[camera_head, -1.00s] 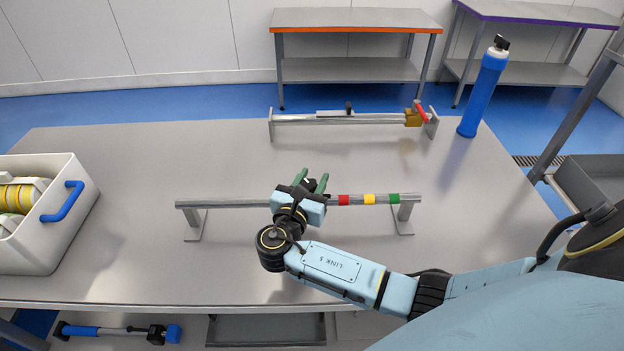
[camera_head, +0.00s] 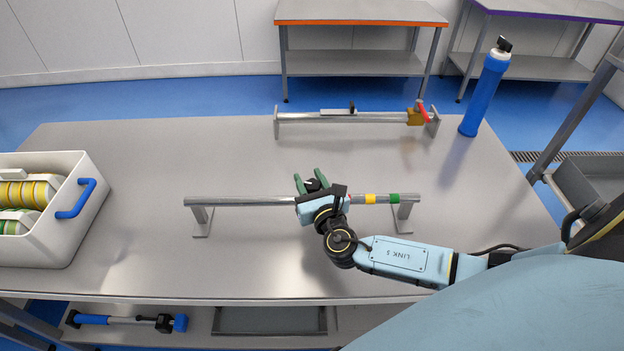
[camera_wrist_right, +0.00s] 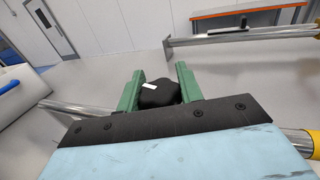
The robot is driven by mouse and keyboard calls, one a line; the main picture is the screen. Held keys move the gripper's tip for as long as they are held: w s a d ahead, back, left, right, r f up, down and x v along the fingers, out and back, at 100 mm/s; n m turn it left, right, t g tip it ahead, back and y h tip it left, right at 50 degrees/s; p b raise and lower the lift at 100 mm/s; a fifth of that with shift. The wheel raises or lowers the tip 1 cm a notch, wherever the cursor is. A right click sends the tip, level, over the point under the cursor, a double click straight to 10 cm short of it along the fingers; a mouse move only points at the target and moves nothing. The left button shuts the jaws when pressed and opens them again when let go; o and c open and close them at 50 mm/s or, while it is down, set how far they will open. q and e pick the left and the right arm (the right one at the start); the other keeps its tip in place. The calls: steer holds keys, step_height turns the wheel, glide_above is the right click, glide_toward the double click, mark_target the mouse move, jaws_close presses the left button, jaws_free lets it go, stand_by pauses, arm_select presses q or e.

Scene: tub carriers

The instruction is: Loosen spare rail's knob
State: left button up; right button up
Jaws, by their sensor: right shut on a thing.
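A metal rail (camera_head: 250,200) with red, yellow and green bands stands on two feet across the middle of the table. A black knob (camera_wrist_right: 160,94) with a small white mark sits on this rail; it also shows in the head view (camera_head: 313,185). My right gripper (camera_head: 310,179) is shut on the knob, its green fingers on either side of it in the right wrist view (camera_wrist_right: 159,82). The gripper and wrist hide part of the rail and most of the red band. My left gripper is not in view.
A second rail (camera_head: 310,117) with a slider, a small black knob and a brass part with a red lever stands behind. A blue cylinder (camera_head: 485,92) stands at the back right. A white tub (camera_head: 60,240) with yellow and green items is at left. Table between is clear.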

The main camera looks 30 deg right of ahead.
steer(key=shift+f+n+y+b, duration=0.15)
steer(key=shift+n+y+b, duration=0.35)
steer(key=shift+y, duration=0.4)
steer(key=n+y+b, duration=0.2)
steer(key=y+b, duration=0.1)
steer(key=n+y+b, duration=0.1)
steer(key=y+b, duration=0.1)
steer(key=shift+a+n, duration=0.3)
steer(key=shift+a+n+y+b, duration=0.15)
steer(key=shift+n+y+b, duration=0.45)
steer(key=shift+y+b, duration=0.45)
steer(key=shift+r, duration=0.2)
steer(key=o, duration=1)
steer(key=shift+s, duration=0.1)
